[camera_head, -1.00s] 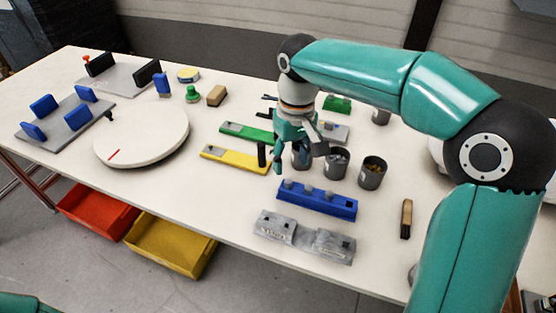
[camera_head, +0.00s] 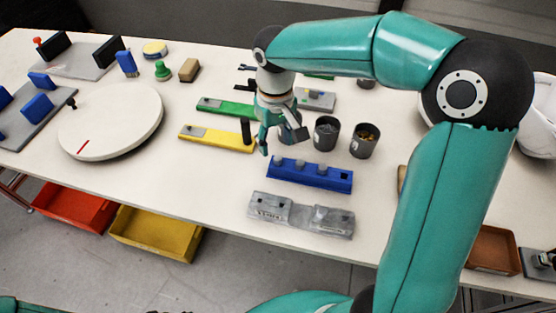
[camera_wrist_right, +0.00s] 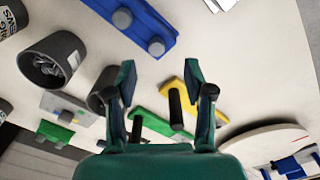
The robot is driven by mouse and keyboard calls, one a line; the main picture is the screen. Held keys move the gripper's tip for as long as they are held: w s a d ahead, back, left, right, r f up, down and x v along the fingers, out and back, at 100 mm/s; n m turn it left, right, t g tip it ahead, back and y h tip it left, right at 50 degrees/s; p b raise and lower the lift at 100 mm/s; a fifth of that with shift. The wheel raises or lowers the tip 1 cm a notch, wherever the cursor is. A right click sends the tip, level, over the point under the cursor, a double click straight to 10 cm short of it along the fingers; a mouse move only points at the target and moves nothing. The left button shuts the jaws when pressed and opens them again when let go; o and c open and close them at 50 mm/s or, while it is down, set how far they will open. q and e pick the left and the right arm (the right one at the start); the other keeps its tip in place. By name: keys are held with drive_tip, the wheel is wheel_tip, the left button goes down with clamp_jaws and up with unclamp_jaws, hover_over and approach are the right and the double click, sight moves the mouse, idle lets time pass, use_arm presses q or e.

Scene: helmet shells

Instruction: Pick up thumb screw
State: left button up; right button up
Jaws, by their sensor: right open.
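My right gripper (camera_head: 283,142) is open, pointing down over the middle of the table, behind the blue block's left end. Its two spread fingers also show in the wrist view (camera_wrist_right: 162,85), with nothing between them. The blue block (camera_head: 310,178) carries grey knobs (camera_head: 300,167); the wrist view shows two of these knobs (camera_wrist_right: 157,46). A dark cup holding grey metal pieces (camera_wrist_right: 52,60) stands nearby; it also shows in the head view (camera_head: 326,136). I cannot tell which small part is the thumb screw. My left gripper is out of view.
Another cup (camera_head: 363,142) holds golden pieces. A grey metal part (camera_head: 300,214) lies in front of the blue block. Yellow (camera_head: 215,138) and green (camera_head: 225,108) holders lie left of the gripper. A round white turntable (camera_head: 110,120) stands farther left. The front left table is clear.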

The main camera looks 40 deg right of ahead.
sight(278, 157)
drive_tip(key=shift+d+f, duration=0.2)
drive_tip(key=shift+f, duration=2.5)
clamp_jaws()
